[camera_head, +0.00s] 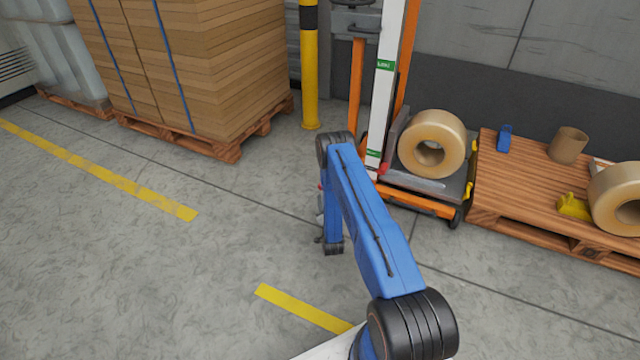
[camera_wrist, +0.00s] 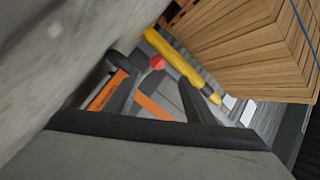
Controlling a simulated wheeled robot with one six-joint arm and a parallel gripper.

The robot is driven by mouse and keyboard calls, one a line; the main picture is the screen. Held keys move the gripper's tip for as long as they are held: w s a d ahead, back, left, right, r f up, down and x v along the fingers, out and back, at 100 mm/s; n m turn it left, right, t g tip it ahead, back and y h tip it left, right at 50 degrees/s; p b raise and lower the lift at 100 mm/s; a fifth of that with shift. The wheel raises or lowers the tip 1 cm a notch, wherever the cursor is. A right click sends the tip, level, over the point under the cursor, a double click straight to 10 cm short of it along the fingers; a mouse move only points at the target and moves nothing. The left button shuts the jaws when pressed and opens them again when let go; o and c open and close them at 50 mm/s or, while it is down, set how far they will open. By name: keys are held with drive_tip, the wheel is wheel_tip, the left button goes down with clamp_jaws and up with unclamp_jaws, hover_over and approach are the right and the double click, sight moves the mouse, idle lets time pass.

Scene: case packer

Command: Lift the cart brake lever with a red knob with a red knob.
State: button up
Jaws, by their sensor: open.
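The red knob (camera_wrist: 157,62) of the brake lever shows in the wrist view, just beyond the fingertips and roughly between them. The lever itself is hard to make out there. My gripper (camera_wrist: 157,82) is open, with its two dark fingers apart and nothing between them. I cannot tell how far the knob is beyond the tips. The cart, with orange legs (camera_head: 357,95) and a white mast (camera_head: 386,85), stands beyond my arm in the head view. My gripper is mostly hidden behind my blue arm there, and a small red spot at the arm's left edge is too small to identify.
A large tape roll (camera_head: 432,144) sits on the cart's platform. A wooden pallet (camera_head: 510,190) with another roll (camera_head: 618,200) is at the right. A yellow post (camera_head: 310,70) and stacked cardboard (camera_head: 190,70) stand at the back left. The left floor is clear.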

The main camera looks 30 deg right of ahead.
drive_tip(key=x, duration=1.7)
drive_tip(key=shift+f, duration=0.25)
drive_tip(key=shift+d, duration=0.1)
drive_tip(key=shift+r, duration=0.1)
clamp_jaws()
